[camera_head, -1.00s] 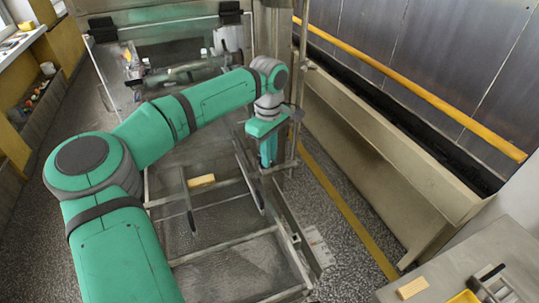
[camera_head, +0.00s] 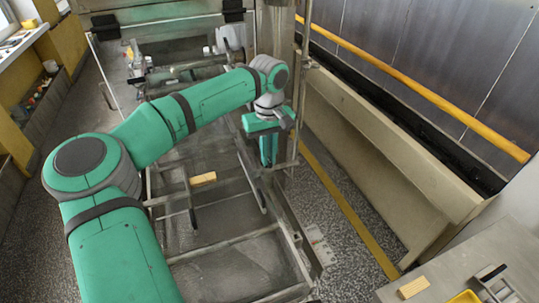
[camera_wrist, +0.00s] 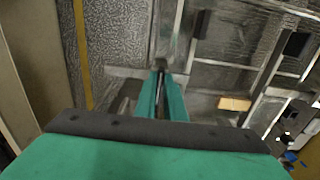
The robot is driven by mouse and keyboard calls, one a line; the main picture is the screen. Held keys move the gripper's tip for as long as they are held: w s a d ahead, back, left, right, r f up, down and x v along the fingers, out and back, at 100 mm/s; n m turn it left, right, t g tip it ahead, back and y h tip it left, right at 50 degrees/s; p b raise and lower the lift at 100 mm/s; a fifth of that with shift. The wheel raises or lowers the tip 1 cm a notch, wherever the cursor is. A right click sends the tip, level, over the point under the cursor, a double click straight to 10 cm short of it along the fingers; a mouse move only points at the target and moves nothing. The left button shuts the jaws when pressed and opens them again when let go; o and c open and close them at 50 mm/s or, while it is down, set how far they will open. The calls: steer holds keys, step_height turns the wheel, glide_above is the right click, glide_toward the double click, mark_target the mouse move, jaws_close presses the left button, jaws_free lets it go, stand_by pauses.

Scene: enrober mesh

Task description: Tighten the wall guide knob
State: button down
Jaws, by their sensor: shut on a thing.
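My gripper (camera_head: 268,152) points down at the right-hand rail of the metal frame, beside an upright metal post. In the wrist view my gripper's two green fingers (camera_wrist: 161,97) are close together, with a narrow dark thing between them. The wall guide knob cannot be made out clearly; the fingers cover the spot where they close. The metal frame (camera_head: 225,238) with its mesh bed lies below and to the left of my gripper.
A tan block (camera_head: 203,179) lies on the frame; it also shows in the wrist view (camera_wrist: 234,104). A grey table (camera_head: 450,270) at the lower right holds another tan block (camera_head: 413,287) and a yellow tray (camera_head: 465,297). A long metal trough (camera_head: 385,150) runs along the right.

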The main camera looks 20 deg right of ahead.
stand_by(0.3)
steer(key=c, duration=1.8)
jaws_free()
steer(key=shift+c, duration=0.2)
step_height(320, 180, up, 11)
steer(key=shift+f, duration=0.15)
